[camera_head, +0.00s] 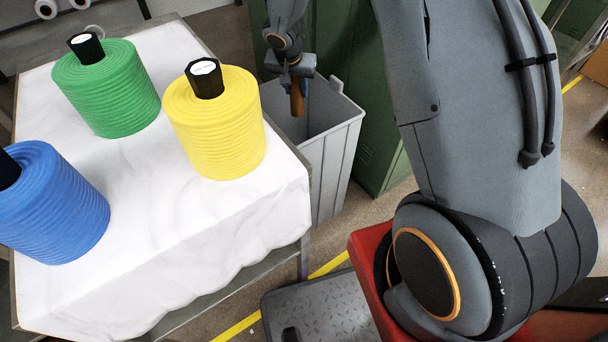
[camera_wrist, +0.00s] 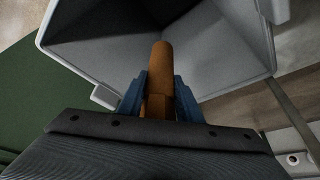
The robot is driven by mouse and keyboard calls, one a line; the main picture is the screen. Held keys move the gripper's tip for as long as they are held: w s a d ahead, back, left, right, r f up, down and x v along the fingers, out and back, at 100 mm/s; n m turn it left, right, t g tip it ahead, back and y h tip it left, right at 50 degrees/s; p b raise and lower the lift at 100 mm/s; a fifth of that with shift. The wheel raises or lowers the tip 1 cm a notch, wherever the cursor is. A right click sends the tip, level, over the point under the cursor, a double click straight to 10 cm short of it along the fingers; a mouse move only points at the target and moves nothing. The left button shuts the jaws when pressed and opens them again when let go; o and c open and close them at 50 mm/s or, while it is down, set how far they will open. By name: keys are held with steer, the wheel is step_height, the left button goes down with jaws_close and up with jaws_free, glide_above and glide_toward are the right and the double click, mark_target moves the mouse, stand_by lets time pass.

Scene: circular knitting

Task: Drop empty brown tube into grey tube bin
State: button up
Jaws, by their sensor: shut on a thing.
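The brown tube (camera_head: 297,101) hangs from my gripper (camera_head: 291,77) over the open top of the grey bin (camera_head: 335,160) in the head view. In the wrist view the brown tube (camera_wrist: 160,75) sits between the two blue fingers of my gripper (camera_wrist: 159,95), which are shut on it. Its free end points into the mouth of the grey bin (camera_wrist: 235,90). The bin's inside looks empty where I can see it; its floor is partly hidden.
A white-covered table (camera_head: 215,225) stands left of the bin with green (camera_head: 107,90), yellow (camera_head: 215,125) and blue (camera_head: 50,205) yarn cones. Green lockers (camera_head: 378,120) stand close behind and right of the bin. A dark platform (camera_head: 325,310) lies on the floor in front.

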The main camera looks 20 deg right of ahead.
steer(key=shift+f+b, duration=0.55)
steer(key=shift+f, duration=0.45)
steer(key=o, duration=1.2)
steer(key=shift+r, duration=0.1)
steer(key=v, duration=0.7)
steer(key=shift+s+r, duration=0.1)
steer(key=shift+r, duration=0.2)
